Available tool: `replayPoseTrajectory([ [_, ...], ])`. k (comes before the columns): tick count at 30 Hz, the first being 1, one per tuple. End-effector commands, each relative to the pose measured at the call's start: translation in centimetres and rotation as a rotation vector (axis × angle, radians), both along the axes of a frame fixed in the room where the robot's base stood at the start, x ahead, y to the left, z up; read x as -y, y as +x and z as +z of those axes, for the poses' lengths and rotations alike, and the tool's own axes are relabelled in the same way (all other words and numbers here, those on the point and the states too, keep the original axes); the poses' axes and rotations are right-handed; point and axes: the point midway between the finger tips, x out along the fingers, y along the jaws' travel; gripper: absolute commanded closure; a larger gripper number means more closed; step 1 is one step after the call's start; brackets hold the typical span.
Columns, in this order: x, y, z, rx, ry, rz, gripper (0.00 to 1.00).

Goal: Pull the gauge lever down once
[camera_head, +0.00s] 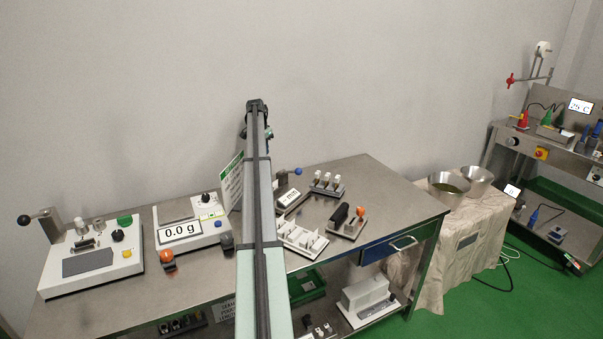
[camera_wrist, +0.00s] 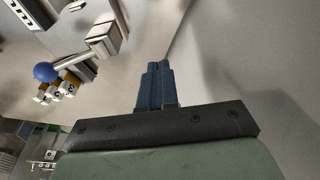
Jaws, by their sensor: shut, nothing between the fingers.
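A lever with a blue ball knob (camera_head: 298,171) stands at the back of the steel table, just right of my arm. In the wrist view the blue knob (camera_wrist: 46,72) sits at the end of a thin metal rod that runs to a pale block (camera_wrist: 106,36). My gripper (camera_wrist: 157,66) is shut and empty, with its dark blue fingers together. It is apart from the knob, which lies to its left in that view.
Another lever with a black knob (camera_head: 23,219) is on the machine at far left. A scale (camera_head: 183,231) reads 0.0 g. White holders (camera_head: 301,239) and an orange-knobbed stamp (camera_head: 361,212) stand right of my arm. The table's back right is clear.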

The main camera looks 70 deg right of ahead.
Motion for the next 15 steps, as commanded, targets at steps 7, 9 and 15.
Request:
replayPoseTrajectory([
  [7, 0.0, 0.0, 0.0, 0.0, 0.0, 0.0, 1.0],
  [9, -0.01, 0.0, 0.0, 0.0, 0.0, 0.0, 1.0],
  [15, -0.02, -0.02, -0.53, 0.0, 0.0, 0.0, 1.0],
])
